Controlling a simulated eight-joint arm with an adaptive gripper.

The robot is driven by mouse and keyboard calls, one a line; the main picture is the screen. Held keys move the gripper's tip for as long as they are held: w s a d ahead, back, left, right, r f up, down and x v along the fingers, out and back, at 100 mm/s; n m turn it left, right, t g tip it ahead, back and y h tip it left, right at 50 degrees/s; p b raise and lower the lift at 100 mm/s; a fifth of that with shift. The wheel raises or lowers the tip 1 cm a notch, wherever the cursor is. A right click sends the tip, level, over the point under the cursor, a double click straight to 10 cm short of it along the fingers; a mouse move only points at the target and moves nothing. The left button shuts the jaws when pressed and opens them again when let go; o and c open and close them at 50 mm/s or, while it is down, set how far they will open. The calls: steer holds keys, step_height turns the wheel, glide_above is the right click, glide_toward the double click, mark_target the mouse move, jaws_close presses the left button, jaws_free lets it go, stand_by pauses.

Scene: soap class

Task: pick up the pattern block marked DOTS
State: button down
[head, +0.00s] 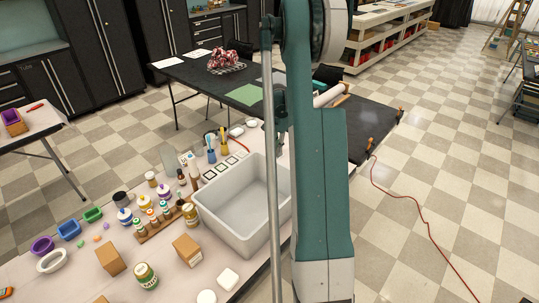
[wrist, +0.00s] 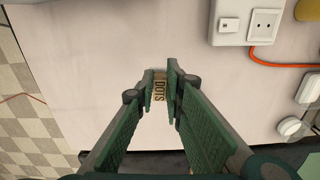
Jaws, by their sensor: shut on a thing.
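The pattern block (wrist: 160,88) is a small tan block with the dark letters DOTS, seen in the wrist view just above the picture's middle. My gripper (wrist: 165,84) has its two green-padded fingers on either side of the block at their tips and is shut on it. Part of the block is covered by the fingers. The pale table top (wrist: 100,60) lies behind it; I cannot tell whether the block touches it. In the head view my arm hides the block and the fingers.
In the wrist view, a white socket box (wrist: 240,22) with an orange cable (wrist: 285,65) is at the upper right, and a white round item (wrist: 289,126) is at the right. In the head view, a grey basin (head: 210,219), bottles and brown boxes (head: 187,250) crowd the worktable.

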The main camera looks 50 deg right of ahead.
steer(key=d, duration=1)
steer(key=shift+d+p, duration=0.4)
steer(key=shift+p, duration=0.05)
